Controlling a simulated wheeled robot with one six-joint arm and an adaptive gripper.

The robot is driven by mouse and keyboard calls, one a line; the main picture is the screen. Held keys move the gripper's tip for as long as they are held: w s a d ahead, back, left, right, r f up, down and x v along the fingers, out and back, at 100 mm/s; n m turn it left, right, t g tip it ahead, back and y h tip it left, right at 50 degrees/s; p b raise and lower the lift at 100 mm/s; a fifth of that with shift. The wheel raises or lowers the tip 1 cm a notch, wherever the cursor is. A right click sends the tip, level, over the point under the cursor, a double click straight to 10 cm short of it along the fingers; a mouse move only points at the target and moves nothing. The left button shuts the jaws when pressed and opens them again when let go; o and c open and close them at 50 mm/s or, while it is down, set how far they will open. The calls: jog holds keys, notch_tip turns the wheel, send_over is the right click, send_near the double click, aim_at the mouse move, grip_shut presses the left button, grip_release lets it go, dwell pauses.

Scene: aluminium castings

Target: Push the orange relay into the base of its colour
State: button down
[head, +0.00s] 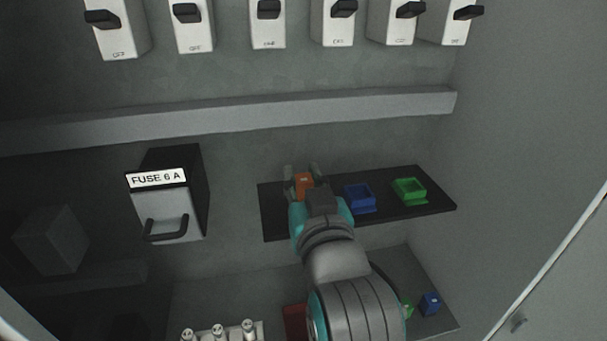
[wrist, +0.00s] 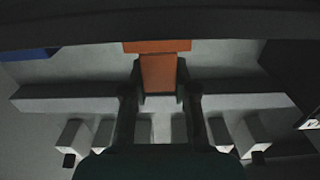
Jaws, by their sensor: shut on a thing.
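The orange relay (head: 304,182) is between the fingers of my gripper (head: 303,178), over the left part of a dark strip (head: 424,202). In the wrist view my gripper (wrist: 160,85) is shut on the orange relay (wrist: 158,75), one finger on each side. A wider orange piece (wrist: 157,46), apparently the orange base, shows at the relay's far end. I cannot tell whether the relay is seated in it. In the head view my arm hides most of that spot.
A blue base (head: 360,197) and a green base (head: 409,190) stand to the right on the strip. Below lie a blue relay (head: 430,303) and a partly hidden green one (head: 408,309). A fuse box (head: 172,212) is left; a ledge (head: 230,117) and several switches are above.

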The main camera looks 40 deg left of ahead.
jog(key=shift+f, duration=0.35)
jog(key=c, duration=0.8)
grip_release()
jog(key=v, duration=0.7)
jog(key=shift+s+d, duration=0.15)
jog(key=shift+d, duration=0.05)
